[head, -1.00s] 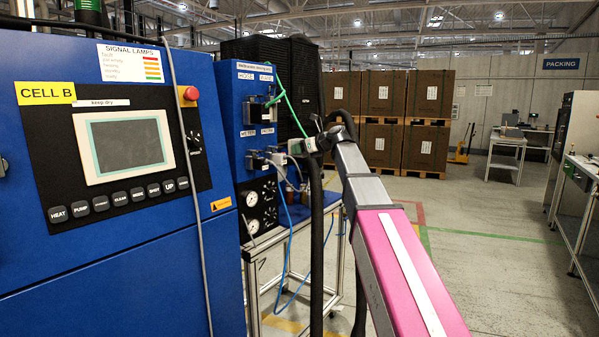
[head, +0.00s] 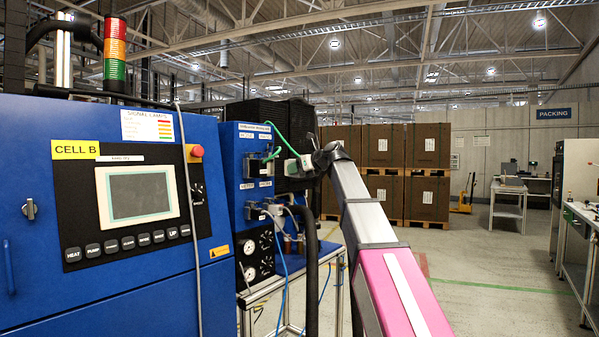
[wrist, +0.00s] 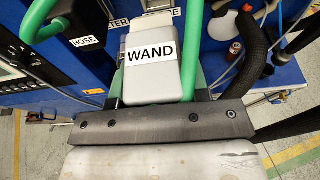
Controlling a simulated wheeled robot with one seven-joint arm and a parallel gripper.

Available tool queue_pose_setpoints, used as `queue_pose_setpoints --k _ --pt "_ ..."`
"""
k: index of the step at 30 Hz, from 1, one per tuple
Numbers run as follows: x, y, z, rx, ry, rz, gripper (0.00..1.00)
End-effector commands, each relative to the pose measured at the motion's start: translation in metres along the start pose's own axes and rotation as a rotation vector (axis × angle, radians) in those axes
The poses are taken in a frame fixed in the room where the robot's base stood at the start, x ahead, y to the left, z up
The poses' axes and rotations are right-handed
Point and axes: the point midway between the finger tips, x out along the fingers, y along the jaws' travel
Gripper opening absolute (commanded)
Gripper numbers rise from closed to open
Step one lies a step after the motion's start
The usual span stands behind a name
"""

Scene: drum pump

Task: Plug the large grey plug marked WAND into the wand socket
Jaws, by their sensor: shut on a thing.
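The large grey plug marked WAND (wrist: 150,72) is held between the green fingers of my gripper (wrist: 155,98); its label faces the wrist camera. In the head view my gripper (head: 304,164) holds the plug (head: 292,167) up, to the right of the blue socket panel (head: 247,190) and roughly level with the upper row. A gap seems to show between plug and panel. The wand socket itself cannot be made out; small labels sit along the panel's top. In the wrist view the plug covers what lies behind it.
A black plug labelled HOSE (wrist: 82,30) with a green cable is left of the held plug. Grey plugs (head: 262,209) fill the lower sockets. A thick black hose (head: 312,250) hangs below my gripper. The Cell B cabinet (head: 120,250) stands left.

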Motion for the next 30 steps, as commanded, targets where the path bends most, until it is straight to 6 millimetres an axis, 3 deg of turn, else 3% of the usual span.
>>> queue_pose_setpoints --k 21,30 --pt "0.048 0.0 0.016 0.0 -0.001 0.001 0.14" --pt "0.048 0.0 0.015 0.0 0.0 0.0 0.14"
